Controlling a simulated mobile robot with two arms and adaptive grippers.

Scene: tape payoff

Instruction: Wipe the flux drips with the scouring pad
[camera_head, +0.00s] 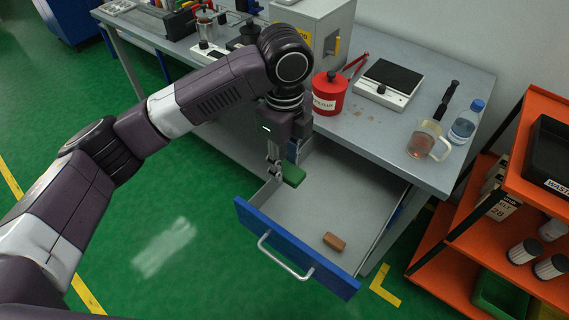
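My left gripper (283,163) points down over the back left part of an open drawer. It is shut on a green scouring pad (292,175), which shows at the fingertips. I cannot tell whether the pad touches the drawer's floor or side. The flux drips (370,119) are small brownish spots on the grey bench top. They lie just right of the red flux can (328,93) and in front of a white scale. My gripper is left of and below the drips in the picture, apart from them. My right gripper is not in view.
The blue-fronted drawer (351,289) stands open, with a brown block (334,242) inside. The bench also bears the scale (385,82), a mug of amber liquid (427,141) and a bottle (466,123). An orange shelf (516,157) stands at right. The bench is clear around the drips.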

